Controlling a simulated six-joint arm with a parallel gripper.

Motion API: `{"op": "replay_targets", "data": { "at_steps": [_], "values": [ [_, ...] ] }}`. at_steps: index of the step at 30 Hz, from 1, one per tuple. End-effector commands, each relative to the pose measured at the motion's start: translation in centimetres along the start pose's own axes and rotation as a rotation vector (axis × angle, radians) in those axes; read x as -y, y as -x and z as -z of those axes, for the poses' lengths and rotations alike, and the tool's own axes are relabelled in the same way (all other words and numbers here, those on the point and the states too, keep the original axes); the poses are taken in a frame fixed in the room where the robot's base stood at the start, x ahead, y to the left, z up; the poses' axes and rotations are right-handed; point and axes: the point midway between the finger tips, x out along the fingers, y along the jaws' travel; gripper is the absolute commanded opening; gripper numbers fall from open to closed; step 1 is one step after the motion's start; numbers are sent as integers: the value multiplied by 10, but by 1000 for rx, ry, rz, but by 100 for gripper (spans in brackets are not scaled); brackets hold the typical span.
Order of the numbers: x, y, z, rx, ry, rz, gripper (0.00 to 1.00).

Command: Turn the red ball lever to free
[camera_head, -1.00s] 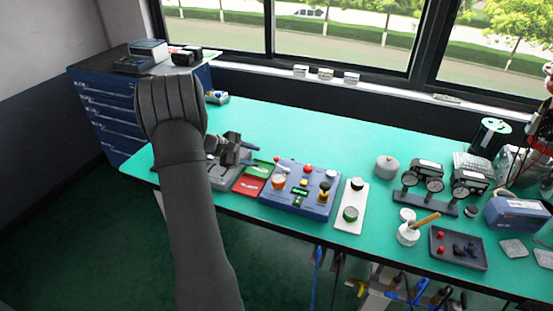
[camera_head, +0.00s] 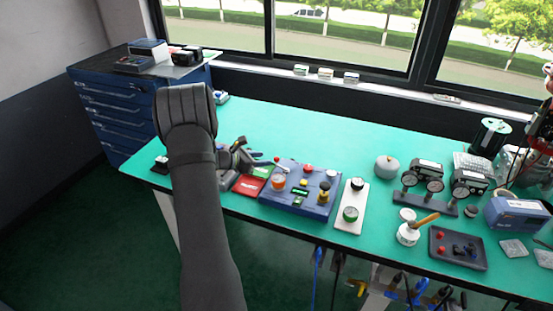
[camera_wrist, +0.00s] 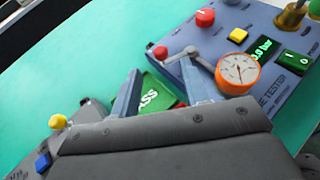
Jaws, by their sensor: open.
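The red ball lever (camera_wrist: 160,52) is a grey arm with a red ball at its left end, on the left edge of the blue tester box (camera_head: 318,208). It also shows small in the head view (camera_head: 277,159). My gripper (camera_wrist: 163,82) is open and empty, its two fingers apart above the green PASS card (camera_wrist: 158,96). The ball lies just beyond the fingertips, apart from them as far as I can tell. In the head view my gripper (camera_head: 262,159) is left of the box. Any lever position marks are too small to read.
The box carries a pressure gauge (camera_wrist: 237,73), a red button (camera_wrist: 205,17), yellow buttons and a green display. A red card (camera_head: 250,184) lies left of the box. A grey item with a yellow knob (camera_wrist: 57,121) is at lower left. The green bench behind is clear.

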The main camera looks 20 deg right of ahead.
Motion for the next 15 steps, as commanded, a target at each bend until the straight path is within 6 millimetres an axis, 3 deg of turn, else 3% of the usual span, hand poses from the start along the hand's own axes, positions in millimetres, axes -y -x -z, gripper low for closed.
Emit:
{"op": "replay_targets", "data": {
  "at_steps": [6, 15],
  "values": [
    [1, -46, 0, -1, -2, 4, 42],
    [0, -75, 0, 0, -2, 1, 42]
  ]
}}
